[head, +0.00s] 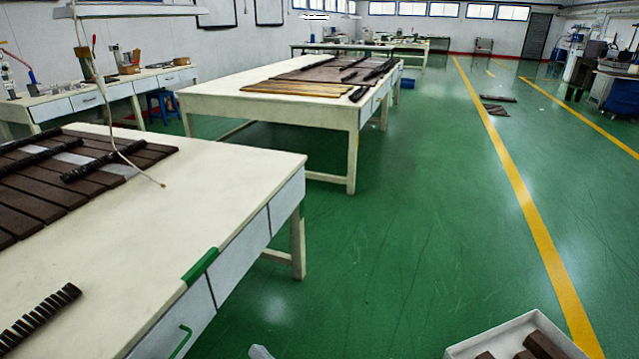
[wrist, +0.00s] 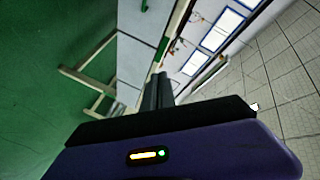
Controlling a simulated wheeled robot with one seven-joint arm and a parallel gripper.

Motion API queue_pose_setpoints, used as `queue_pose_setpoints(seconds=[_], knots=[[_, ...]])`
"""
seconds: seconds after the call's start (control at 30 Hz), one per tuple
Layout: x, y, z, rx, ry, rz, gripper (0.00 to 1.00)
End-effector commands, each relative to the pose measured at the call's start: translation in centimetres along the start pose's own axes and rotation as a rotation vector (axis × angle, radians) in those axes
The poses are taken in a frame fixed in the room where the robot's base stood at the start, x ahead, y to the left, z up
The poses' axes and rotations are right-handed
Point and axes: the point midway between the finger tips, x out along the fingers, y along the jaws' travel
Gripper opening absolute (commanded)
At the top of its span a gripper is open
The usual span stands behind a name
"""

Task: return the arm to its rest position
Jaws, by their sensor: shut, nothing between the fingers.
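My gripper (wrist: 158,80) shows in the wrist view. Its two dark fingers are together, with nothing seen between them. The wrist view is tilted on its side, with the green floor at the left and a tiled surface at the right. The gripper points out into the room and no object is seen touching it. In the head view the gripper is not clearly seen; a small pale grey part shows at the bottom edge, and I cannot tell what it is.
A cream table (head: 230,190) with drawers stands at the left, bearing dark brown slats (head: 60,190) and a dark ridged strip (head: 40,320). A second table (head: 215,100) stands behind. A white tray (head: 480,345) with brown blocks is at bottom right. The green floor (head: 430,210) between is clear.

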Motion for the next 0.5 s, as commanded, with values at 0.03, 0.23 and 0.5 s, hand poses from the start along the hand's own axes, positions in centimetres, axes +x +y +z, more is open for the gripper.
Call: queue_pose_setpoints(seconds=[0.03, 0.23, 0.5], knots=[[-2.2, 0.8, -0.7, -0.044, 0.042, 0.027, 0.00], [-11.4, 3.2, -3.7, -0.259, 0.207, 0.143, 0.00], [-24.1, 2.9, -6.2, -0.520, 0.330, 0.306, 0.00]])
